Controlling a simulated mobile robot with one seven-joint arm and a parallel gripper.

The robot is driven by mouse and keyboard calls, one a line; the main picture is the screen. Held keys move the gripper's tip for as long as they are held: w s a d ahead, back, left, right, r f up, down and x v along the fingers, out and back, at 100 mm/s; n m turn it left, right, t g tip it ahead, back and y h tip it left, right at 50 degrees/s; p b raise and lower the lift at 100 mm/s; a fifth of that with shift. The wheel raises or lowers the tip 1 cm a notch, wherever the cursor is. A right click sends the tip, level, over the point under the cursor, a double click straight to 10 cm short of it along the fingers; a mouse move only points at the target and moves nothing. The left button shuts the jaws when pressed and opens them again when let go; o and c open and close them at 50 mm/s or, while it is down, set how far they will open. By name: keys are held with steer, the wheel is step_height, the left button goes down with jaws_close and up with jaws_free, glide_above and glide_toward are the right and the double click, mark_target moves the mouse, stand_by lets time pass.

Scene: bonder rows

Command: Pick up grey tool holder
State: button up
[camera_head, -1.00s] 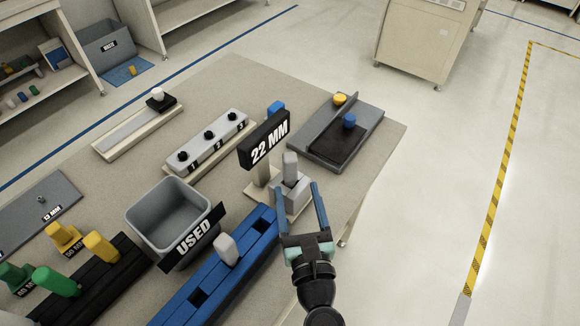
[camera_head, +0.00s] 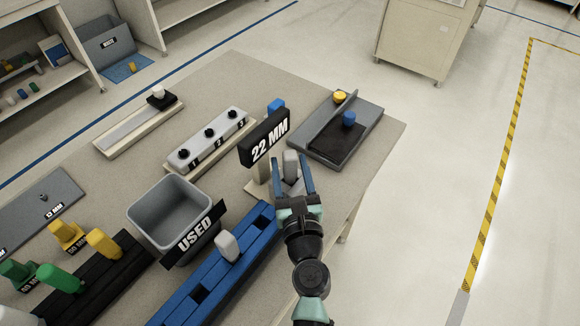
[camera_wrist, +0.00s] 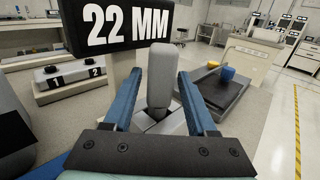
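The grey tool holder (camera_head: 290,162) stands upright in a light block beside the black "22 MM" sign (camera_head: 264,137). In the wrist view the grey tool holder (camera_wrist: 159,80) rises between the two blue fingers. My gripper (camera_head: 291,158) has a finger on either side of it; in the wrist view my gripper (camera_wrist: 160,76) is open, with gaps between fingers and holder. The holder's base is partly hidden by my gripper. A second grey piece (camera_head: 227,246) stands in the blue rail (camera_head: 190,302).
The sign stands close by my left finger. A grey "USED" bin (camera_head: 135,213) and a numbered block with black knobs (camera_head: 208,143) are to the left. A grey tray (camera_head: 364,123) with blue and yellow pieces lies behind. The table's right edge is near.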

jaws_close()
